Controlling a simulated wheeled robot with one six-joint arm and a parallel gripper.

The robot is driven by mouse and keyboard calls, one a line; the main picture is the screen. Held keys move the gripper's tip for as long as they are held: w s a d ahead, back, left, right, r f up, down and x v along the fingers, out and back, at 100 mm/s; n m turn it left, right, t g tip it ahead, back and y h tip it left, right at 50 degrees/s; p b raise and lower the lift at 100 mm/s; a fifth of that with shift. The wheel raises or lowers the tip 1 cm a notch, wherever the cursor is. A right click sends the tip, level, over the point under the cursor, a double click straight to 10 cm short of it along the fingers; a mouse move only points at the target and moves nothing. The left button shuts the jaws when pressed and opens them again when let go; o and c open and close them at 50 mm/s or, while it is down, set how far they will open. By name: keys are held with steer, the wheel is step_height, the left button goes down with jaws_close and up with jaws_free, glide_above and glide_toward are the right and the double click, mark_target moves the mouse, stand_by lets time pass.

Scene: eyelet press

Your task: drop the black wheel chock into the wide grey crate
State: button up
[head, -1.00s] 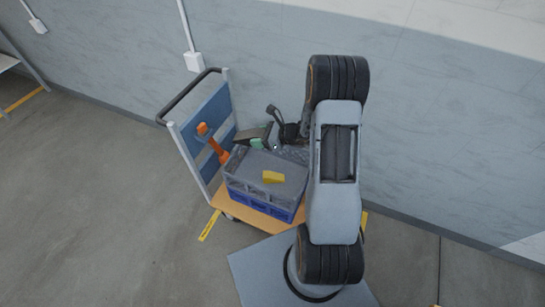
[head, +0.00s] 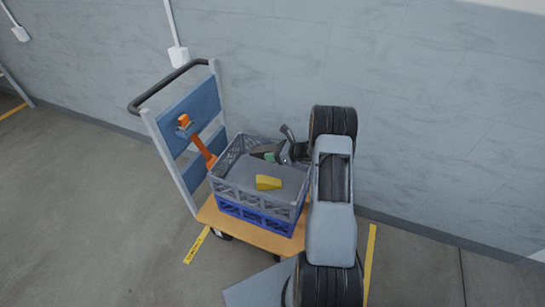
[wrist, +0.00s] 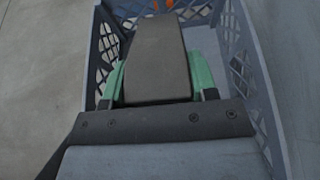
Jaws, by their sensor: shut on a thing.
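The wide grey crate (head: 256,203) has lattice walls and stands on top of a blue crate. My gripper (head: 270,155) is at the back part of the grey crate, partly hidden by its own arm. In the wrist view my gripper (wrist: 158,82) has green fingers shut on both sides of the black wheel chock (wrist: 155,62), which looks dark grey and wedge-like. The crate's lattice wall (wrist: 232,50) surrounds the chock in that view. In the head view the chock (head: 262,149) is small and partly hidden. I cannot tell whether it touches the crate bottom.
A yellow block (head: 268,182) lies on a flat grey surface at the crate's front part. The blue crate (head: 250,219) rests on a wooden trolley deck (head: 270,240). An orange-handled thing (head: 203,150) stands by the trolley's blue back panel (head: 188,120). The wall is close behind.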

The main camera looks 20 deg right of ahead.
step_height(320, 180, down, 6)
steer(key=b, duration=0.3)
stand_by(0.3)
steer(key=o, duration=1.1)
steer(key=shift+o, duration=0.2)
steer(key=shift+d, duration=0.1)
steer(key=v, duration=1.3)
steer(key=shift+s+d+r, duration=0.2)
steer(key=shift+s, duration=0.1)
